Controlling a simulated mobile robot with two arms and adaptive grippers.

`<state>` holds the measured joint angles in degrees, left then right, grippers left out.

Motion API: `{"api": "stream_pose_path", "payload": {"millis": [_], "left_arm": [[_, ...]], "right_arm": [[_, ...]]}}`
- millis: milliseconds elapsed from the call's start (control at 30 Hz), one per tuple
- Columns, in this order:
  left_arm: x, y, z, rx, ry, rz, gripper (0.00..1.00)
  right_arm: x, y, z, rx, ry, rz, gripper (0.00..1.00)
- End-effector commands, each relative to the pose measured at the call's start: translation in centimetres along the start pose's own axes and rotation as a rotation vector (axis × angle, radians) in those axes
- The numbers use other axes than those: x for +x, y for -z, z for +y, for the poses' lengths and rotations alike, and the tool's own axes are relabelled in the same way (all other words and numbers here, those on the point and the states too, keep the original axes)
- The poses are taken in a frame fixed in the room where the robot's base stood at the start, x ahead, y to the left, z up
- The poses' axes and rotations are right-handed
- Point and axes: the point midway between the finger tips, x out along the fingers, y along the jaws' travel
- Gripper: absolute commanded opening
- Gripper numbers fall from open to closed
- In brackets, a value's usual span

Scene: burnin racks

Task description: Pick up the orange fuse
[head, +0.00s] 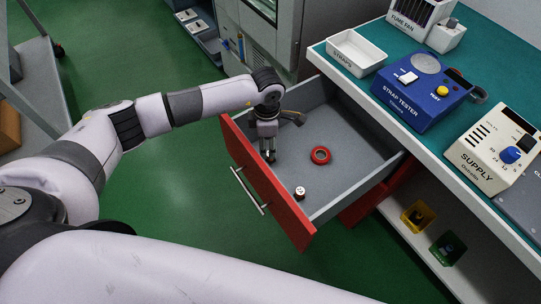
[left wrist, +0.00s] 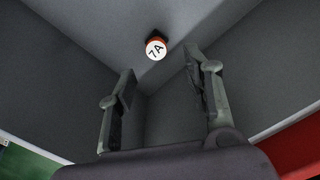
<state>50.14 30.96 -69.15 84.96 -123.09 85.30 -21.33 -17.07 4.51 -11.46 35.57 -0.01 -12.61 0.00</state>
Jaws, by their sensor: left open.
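A fuse (left wrist: 156,49) with a round white top marked 7A and an orange side lies on the grey drawer floor in the left wrist view. In the head view a small white-topped piece (head: 300,193) stands near the red drawer front; I cannot tell for certain that it is the same one. My left gripper (head: 268,156) points down into the open drawer (head: 333,207), close to its front panel. Its fingers (left wrist: 161,100) are apart and empty in the left wrist view, with the fuse beyond them, not touched. My right gripper is out of view.
A red ring (head: 320,155) lies on the drawer floor. The teal-topped bench holds a white straps tray (head: 355,52), a blue strap tester (head: 418,93) and a cream supply box (head: 490,148). Yellow (head: 417,216) and green bins (head: 447,247) sit on the shelf below.

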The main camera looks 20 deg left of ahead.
Motion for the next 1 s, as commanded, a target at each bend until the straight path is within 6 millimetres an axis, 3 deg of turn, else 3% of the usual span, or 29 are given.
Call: {"api": "stream_pose_path", "payload": {"millis": [400, 700, 1000], "left_arm": [[4.7, -0.9, 0.2, -0.001, 0.002, 0.0, 0.46], [5.3, -0.8, 0.3, 0.001, -0.001, -0.001, 0.46], [5.3, -0.8, 0.3, 0.001, -0.001, -0.001, 0.27]], "right_arm": [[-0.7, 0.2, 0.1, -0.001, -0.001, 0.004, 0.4], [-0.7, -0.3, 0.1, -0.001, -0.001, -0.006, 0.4], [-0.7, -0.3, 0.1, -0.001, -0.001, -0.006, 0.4]]}}
